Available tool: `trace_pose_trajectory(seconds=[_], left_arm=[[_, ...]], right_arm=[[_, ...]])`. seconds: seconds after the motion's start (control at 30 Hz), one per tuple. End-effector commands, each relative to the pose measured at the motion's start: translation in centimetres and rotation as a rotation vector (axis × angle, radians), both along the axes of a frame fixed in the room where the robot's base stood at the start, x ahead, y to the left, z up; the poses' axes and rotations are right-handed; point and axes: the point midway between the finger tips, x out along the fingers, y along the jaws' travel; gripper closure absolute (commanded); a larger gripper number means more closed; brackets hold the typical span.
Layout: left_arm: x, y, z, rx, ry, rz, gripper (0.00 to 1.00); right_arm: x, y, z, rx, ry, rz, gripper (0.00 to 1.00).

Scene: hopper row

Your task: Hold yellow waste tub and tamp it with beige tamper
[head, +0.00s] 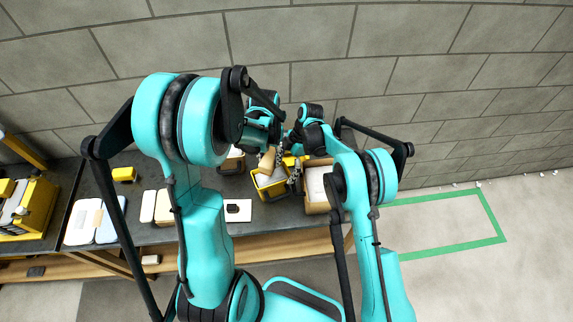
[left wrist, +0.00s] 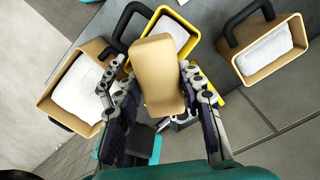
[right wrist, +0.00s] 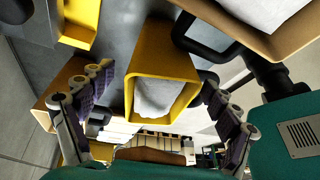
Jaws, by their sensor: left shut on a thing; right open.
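The yellow waste tub (head: 262,189) stands on the dark bench with white material inside and a black handle. It also shows in the left wrist view (left wrist: 190,42) and in the right wrist view (right wrist: 160,52). My left gripper (left wrist: 147,76) is shut on the beige tamper (left wrist: 158,72), a block-like piece, which is over the near side of the tub. The tamper (head: 267,158) shows beside the tub's back edge in the head view. My right gripper (right wrist: 156,75) is open, with its fingers on either side of the tub; I cannot tell whether they touch it.
A beige tub (head: 317,208) stands close to the right of the yellow tub, and another (head: 232,163) to its left. A block wall stands behind the bench.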

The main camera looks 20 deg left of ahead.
Motion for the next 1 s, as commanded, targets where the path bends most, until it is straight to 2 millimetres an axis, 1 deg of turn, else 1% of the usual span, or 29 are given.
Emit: trace_pose_trajectory(seconds=[0.13,0.17,0.2,0.27,0.3,0.33,0.37,0.5,0.7,0.73,0.77,0.8,0.83,1.0], left_arm=[[0.00,0.00,0.01,0.000,0.000,0.000,0.97],[0.00,0.00,0.01,0.000,0.000,0.000,0.97],[0.00,0.00,0.01,0.000,0.000,0.000,0.97],[0.00,0.00,0.01,0.000,0.000,0.000,0.97],[0.00,0.00,0.01,0.000,0.000,0.000,0.97],[0.00,0.00,0.01,0.000,0.000,0.000,0.97],[0.00,0.00,0.01,0.000,0.000,0.000,0.97],[0.25,0.35,0.02,0.000,0.000,0.000,0.97],[0.21,0.29,0.01,0.000,0.000,0.000,0.97],[0.21,0.29,0.01,0.000,0.000,0.000,0.97],[0.21,0.29,0.01,0.000,0.000,0.000,0.97],[0.21,0.29,0.01,0.000,0.000,0.000,0.97],[0.21,0.29,0.01,0.000,0.000,0.000,0.97],[0.21,0.29,0.01,0.000,0.000,0.000,0.97]], right_arm=[[0.00,0.00,0.01,0.000,0.000,0.000,0.11],[0.00,0.00,0.02,0.000,0.000,0.000,0.19],[0.00,0.00,0.02,0.000,0.000,0.000,0.30],[0.00,0.00,0.02,0.000,0.000,0.000,0.45],[0.00,0.00,0.02,0.000,0.000,0.000,0.56],[0.00,0.00,0.02,0.000,0.000,0.000,0.64],[0.00,0.00,0.02,0.000,0.000,0.000,0.69],[0.00,0.00,0.02,0.000,0.000,0.000,0.69],[-0.01,0.00,0.01,0.000,0.000,0.000,0.69],[-0.01,0.00,0.01,0.000,0.000,0.000,0.33],[-0.01,0.00,0.01,0.000,0.000,0.000,0.41],[-0.01,0.00,0.01,0.000,0.000,0.000,0.52],[-0.01,0.00,0.01,0.000,0.000,0.000,0.55],[-0.01,0.00,0.01,0.000,0.000,0.000,0.55]])
